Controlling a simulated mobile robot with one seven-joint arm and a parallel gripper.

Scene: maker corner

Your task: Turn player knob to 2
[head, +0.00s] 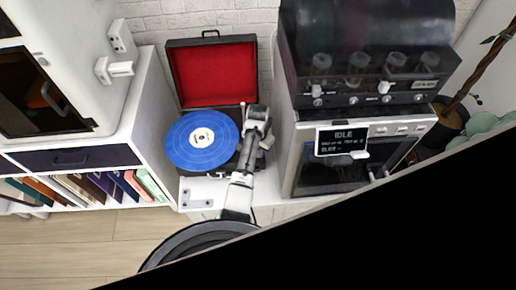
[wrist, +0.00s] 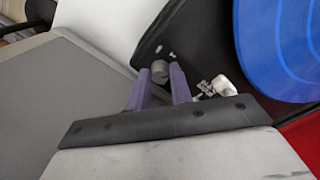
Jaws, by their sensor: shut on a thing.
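The record player (head: 212,70) stands open at the back, with its red-lined lid up and a blue record (head: 201,141) on it. The record also shows at the upper right of the wrist view (wrist: 280,45). My gripper (head: 256,122) reaches over the player's right side. In the wrist view its purple fingers (wrist: 160,78) are shut on a small grey knob (wrist: 160,68) on the player's dark top. The knob's pointer and number marks cannot be read. A white part (wrist: 224,86) and small white marks lie beside the right finger.
A dark-topped machine (head: 365,50) with several knobs and an IDLE display (head: 342,140) stands close on the right. A white cabinet with books (head: 85,187) is on the left. In the wrist view, a grey surface (wrist: 60,100) lies left of the fingers.

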